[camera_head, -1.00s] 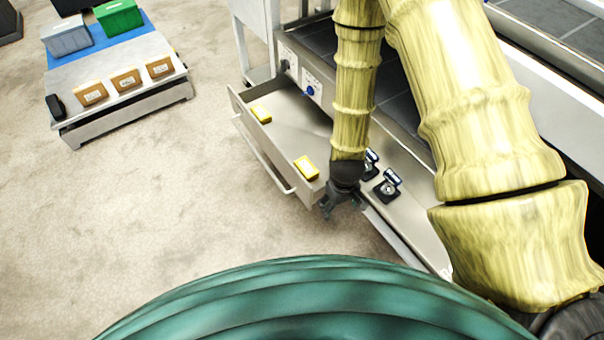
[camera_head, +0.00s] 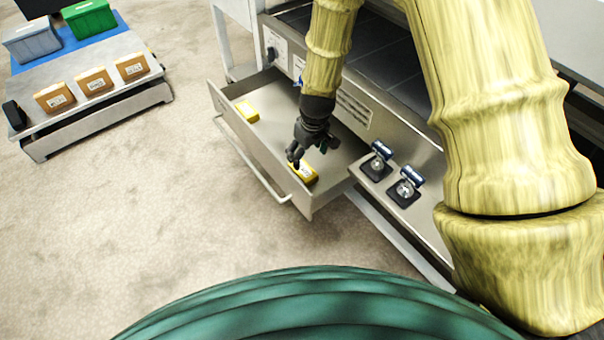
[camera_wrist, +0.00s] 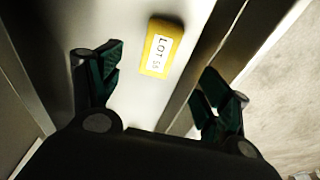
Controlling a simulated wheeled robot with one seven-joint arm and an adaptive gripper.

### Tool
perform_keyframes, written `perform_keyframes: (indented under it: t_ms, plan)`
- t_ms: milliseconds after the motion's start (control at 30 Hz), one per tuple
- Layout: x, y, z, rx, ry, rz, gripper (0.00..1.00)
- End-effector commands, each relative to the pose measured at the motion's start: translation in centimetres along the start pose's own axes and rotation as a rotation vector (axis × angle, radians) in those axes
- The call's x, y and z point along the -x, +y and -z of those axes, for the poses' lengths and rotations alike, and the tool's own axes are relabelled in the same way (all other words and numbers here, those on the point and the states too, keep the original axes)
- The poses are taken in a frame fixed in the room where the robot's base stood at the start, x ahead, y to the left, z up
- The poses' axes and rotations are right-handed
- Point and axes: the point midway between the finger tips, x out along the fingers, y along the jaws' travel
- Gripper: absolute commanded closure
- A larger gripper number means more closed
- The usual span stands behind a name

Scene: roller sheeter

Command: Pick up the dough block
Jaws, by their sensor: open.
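A yellow block (camera_head: 306,174) with a white label lies in the open drawer, near its front right corner. In the wrist view the same yellow block (camera_wrist: 161,47) shows between my open fingers, beyond their tips, and its label reads "LOT" with unclear digits. My gripper (camera_head: 307,156) is open and empty, pointing down over this block, partly covering it in the head view. A second yellow block (camera_head: 247,111) lies at the drawer's left end. Which of them is the dough block, I cannot tell from the labels.
The drawer's front wall (camera_head: 252,156) and handle (camera_head: 245,170) stand close to the block. Two dark clamp-like fixtures (camera_head: 405,188) sit on the machine's ledge at right. A low cart (camera_head: 90,115) at left holds brown boxes and grey and green bins. Bare floor lies between.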

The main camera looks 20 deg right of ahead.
Motion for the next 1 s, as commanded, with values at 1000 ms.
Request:
perform_keyframes:
  t_ms: [1000]
  plan:
    - [-9.8,0.1,0.2,0.004,-0.001,0.001,0.23]
